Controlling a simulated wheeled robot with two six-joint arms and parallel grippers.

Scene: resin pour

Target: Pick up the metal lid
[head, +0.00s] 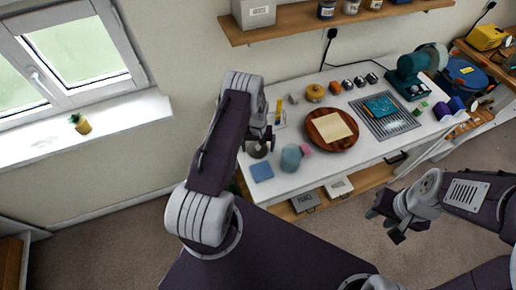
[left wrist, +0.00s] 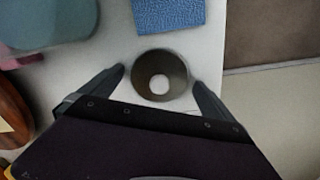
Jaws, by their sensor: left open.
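A round, dark grey-brown metal piece with a pale round centre, which looks like the metal lid (left wrist: 148,58), lies on the white worktop. In the head view the lid (head: 257,152) is near the table's left end, partly hidden by my left gripper (head: 261,142). In the left wrist view my left gripper (left wrist: 159,77) is open, one fingertip on each side of the lid, with visible gaps. I cannot tell how far above the worktop the fingertips are. My right gripper (head: 388,226) is empty and appears open, in front of the table at the right.
A blue cloth or sponge (head: 262,171) lies beside the lid, and a grey-blue container (head: 291,157) stands to its right. A round wooden tray (head: 348,142) and a metal rack (head: 404,124) are further right. The table's edge (left wrist: 222,60) is close to the lid.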

